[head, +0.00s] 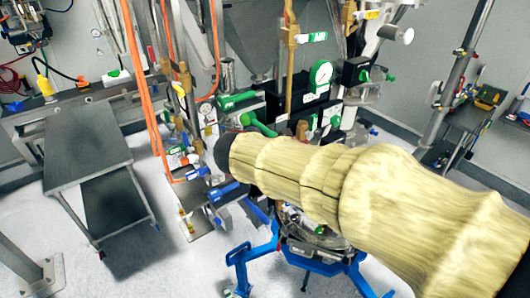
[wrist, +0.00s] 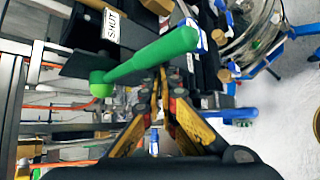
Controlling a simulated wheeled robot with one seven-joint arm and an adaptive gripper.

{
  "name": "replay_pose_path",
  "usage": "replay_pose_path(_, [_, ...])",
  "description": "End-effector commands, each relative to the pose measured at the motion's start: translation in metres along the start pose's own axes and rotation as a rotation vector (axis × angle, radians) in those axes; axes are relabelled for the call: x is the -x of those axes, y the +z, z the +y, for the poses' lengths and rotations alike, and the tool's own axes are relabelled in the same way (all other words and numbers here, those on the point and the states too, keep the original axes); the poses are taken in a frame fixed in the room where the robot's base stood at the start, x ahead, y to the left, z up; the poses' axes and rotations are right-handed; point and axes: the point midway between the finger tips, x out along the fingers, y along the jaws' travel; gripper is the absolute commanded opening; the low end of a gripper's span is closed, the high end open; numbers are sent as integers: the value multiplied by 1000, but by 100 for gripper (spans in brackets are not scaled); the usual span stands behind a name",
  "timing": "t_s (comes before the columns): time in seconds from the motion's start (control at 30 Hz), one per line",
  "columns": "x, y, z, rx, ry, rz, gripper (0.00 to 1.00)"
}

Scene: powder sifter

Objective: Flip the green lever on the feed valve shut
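The green lever (wrist: 150,60) crosses the upper middle of the wrist view, slanting from a round green knob-like end at left up to the right. A white label reading SHUT (wrist: 112,27) is beside it on a dark part. My gripper (wrist: 160,80) has its yellow-and-black fingers drawn together at the tips, with nothing visible held. The lever passes across the view just over the fingertips; I cannot tell whether they touch. In the head view, a green handle (head: 262,128) shows just beyond the dark end of my arm. My fingers are hidden there.
Orange hoses (head: 147,90) hang to the left. A grey cart (head: 85,145) stands at left, and a blue-legged stand (head: 262,255) is below. Pale floor is open at lower left.

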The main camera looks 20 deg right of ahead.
Motion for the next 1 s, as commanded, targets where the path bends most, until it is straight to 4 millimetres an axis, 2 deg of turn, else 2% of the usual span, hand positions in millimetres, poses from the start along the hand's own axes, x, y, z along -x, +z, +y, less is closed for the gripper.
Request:
replay_pose_path(0.23, [8,8,10,-2,2,-2,0])
replay_pose_path(1.0, [12,10,17,-1,5,-3,0])
